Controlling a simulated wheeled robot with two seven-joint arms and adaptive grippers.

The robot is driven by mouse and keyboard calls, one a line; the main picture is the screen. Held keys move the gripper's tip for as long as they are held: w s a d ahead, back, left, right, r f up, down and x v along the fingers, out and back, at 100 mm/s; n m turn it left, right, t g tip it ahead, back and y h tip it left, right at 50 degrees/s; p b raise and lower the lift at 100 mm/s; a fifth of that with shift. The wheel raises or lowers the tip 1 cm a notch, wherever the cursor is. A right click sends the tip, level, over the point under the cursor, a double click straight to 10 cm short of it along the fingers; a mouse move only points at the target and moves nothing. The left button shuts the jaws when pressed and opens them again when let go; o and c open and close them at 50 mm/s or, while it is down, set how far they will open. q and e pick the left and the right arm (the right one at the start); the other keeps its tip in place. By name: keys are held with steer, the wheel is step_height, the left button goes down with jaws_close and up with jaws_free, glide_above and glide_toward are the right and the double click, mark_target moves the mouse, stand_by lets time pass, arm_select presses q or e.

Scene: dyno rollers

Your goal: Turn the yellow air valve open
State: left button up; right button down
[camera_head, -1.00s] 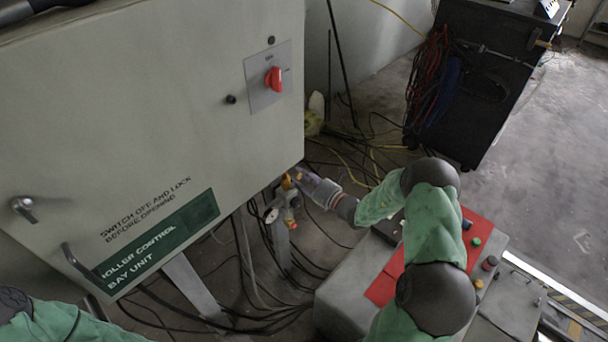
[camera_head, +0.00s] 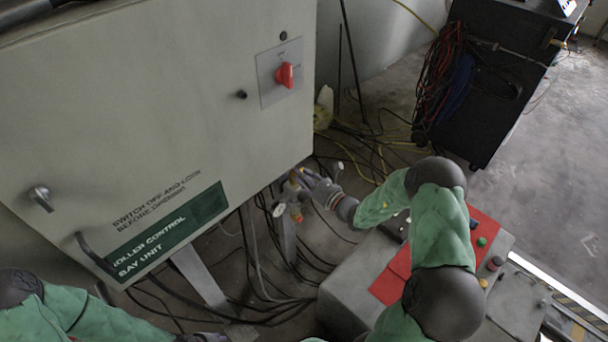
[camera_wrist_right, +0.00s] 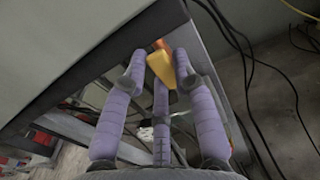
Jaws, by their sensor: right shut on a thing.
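The yellow air valve handle (camera_wrist_right: 161,68) shows in the right wrist view between the tips of my purple right fingers (camera_wrist_right: 160,66). It sits on a small fitting with a round gauge (camera_head: 279,210) under the cabinet's lower right corner in the head view. My right gripper (camera_head: 306,182) reaches it from the right and is shut on the handle. The fingers hide much of the handle in the head view, so its exact angle is hard to tell. My left arm lies at the lower left; only a small dark end shows at the bottom edge.
The grey roller control cabinet (camera_head: 150,100) with a red switch (camera_head: 285,75) stands directly left of and above the valve. Cables (camera_head: 270,300) lie on the floor below. A grey box with a red panel (camera_head: 392,285) stands under my right arm. A black cart (camera_head: 490,80) is at upper right.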

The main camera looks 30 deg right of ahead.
steer(key=shift+a+f, duration=0.1)
stand_by(0.4)
steer(key=c, duration=1)
jaws_free()
steer(key=shift+o, duration=0.2)
steer(key=shift+s, duration=0.1)
steer(key=v, duration=1.2)
